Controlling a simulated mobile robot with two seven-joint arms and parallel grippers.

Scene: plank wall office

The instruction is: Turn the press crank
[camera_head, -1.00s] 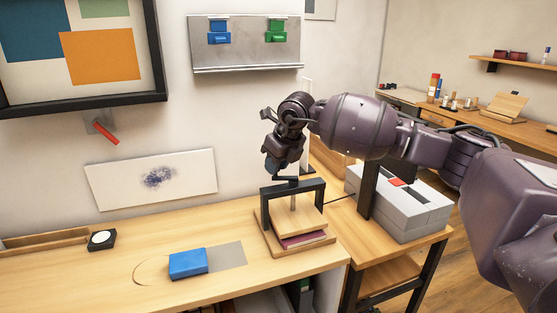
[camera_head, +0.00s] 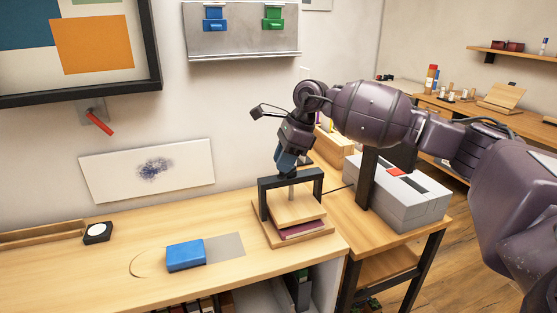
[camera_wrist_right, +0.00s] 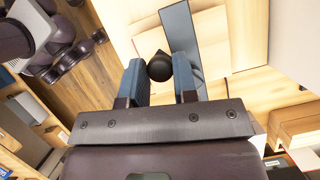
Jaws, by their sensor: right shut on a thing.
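The press (camera_head: 309,176) stands at the right end of the desk, a black frame over stacked wooden boards with a dark red layer between them. My right gripper (camera_head: 285,163) is at the top of the press, pointing down. In the right wrist view, the blue fingers of my right gripper (camera_wrist_right: 160,80) are on both sides of a round black knob (camera_wrist_right: 159,67), shut on the crank. A blue-grey bar (camera_wrist_right: 181,30) runs beside the knob. The crank arm is mostly hidden by the gripper in the head view. My left gripper is out of view.
A blue block (camera_head: 186,256) lies on the desk beside a grey patch. A small black box with a white disc (camera_head: 98,232) sits to the left. A grey case (camera_head: 405,205) stands on the side table at right. The desk front is mostly clear.

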